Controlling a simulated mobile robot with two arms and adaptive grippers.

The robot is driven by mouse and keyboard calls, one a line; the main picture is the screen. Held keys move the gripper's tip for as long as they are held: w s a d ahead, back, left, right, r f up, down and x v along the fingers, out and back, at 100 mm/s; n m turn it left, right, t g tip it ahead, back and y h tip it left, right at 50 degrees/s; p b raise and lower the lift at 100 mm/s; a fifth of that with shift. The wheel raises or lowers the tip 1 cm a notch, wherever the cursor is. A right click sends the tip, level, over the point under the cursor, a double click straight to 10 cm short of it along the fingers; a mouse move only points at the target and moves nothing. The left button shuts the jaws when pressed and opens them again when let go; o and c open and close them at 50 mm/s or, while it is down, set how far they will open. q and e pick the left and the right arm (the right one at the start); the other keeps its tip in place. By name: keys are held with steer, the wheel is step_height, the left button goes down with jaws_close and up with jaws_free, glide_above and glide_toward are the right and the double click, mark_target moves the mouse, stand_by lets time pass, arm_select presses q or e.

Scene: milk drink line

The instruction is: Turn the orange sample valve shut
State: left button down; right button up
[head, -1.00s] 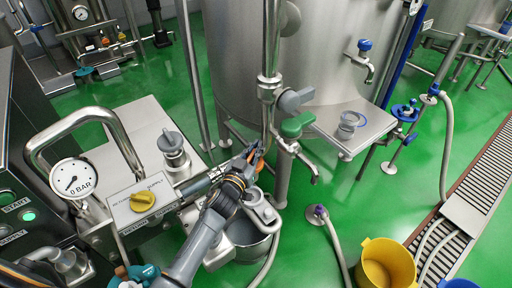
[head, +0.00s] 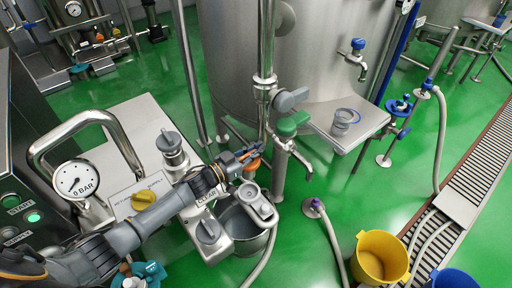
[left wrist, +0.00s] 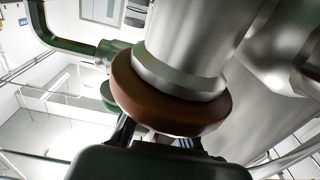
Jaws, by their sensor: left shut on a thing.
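The orange sample valve shows in the head view as a small orange knob (head: 252,164) low by the vertical pipe in front of the big steel tank. In the left wrist view it is a brownish-orange round handwheel (left wrist: 170,105) under a steel body. My left gripper (head: 247,154) reaches it from the left. In the left wrist view, my left fingers (left wrist: 155,138) are at the wheel's near rim, shut on it. The wheel's underside and the finger contact are partly hidden. My right gripper is not in view.
A steel pail (head: 243,232) stands below. The gauge (head: 76,180) and yellow selector knob (head: 144,199) are at left. A yellow bucket (head: 382,257) stands at lower right.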

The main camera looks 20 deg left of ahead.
arm_select(q)
steer(key=shift+s+d+h, duration=0.1)
steer(key=shift+h, duration=0.2)
steer(key=c, duration=1.4)
jaws_free()
steer(key=shift+c, duration=0.2)
steer(key=shift+o, duration=0.3)
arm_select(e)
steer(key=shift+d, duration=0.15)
arm_select(q)
steer(key=shift+r, duration=0.1)
step_height(320, 180, up, 10)
steer(key=shift+f, duration=0.2)
